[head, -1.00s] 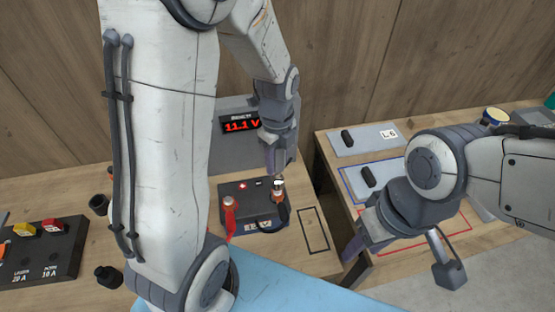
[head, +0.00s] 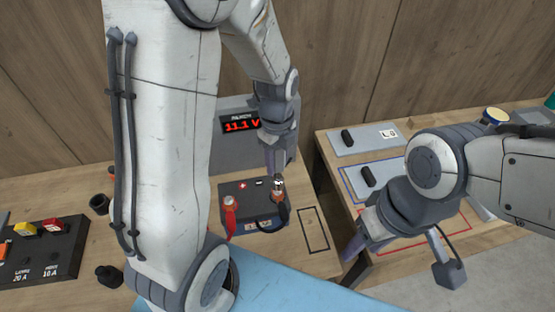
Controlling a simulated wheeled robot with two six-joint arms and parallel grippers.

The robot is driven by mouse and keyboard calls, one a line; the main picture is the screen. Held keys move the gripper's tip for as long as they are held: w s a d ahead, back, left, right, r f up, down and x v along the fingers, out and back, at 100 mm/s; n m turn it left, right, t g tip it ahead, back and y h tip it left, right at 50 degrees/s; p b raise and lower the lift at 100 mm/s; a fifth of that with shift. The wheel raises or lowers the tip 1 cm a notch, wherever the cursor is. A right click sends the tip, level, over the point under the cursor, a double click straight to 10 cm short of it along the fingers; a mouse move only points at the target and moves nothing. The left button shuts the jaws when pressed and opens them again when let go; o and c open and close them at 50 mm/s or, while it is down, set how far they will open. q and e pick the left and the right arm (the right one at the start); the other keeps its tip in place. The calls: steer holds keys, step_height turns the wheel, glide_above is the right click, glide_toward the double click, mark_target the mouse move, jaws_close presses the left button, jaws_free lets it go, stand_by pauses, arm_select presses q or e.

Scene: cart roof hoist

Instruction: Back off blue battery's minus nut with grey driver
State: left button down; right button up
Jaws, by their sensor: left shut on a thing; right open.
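A black lead (head: 286,214) with an orange-brown end (head: 277,195) sits on the minus post at the right. My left gripper (head: 277,168) is directly above the minus post, pointing down, shut on a slim tool, apparently the grey driver; only a small tip shows. The nut is too small to make out. My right gripper (head: 362,236) is open and empty, off to the right.
A grey meter (head: 235,125) reading 11.1 V stands behind the battery. A black outlined rectangle (head: 313,230) lies bare on its right. Trays with black handles (head: 348,138) lie on the right bench. A fuse panel (head: 45,250) and black cups (head: 108,275) are at left.

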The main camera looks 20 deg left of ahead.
arm_select(q)
steer(key=shift+f, duration=0.2)
steer(key=shift+f+b, duration=1.05)
steer(key=shift+f, duration=0.1)
steer(key=n, duration=0.3)
steer(key=shift+n, duration=0.3)
steer(key=n, duration=0.7)
steer(key=shift+n, duration=0.3)
steer(key=n, duration=0.4)
steer(key=shift+r, duration=0.1)
steer(key=n, duration=0.6)
steer(key=shift+s, duration=0.1)
steer(key=n, duration=0.6)
steer(key=shift+d, duration=0.1)
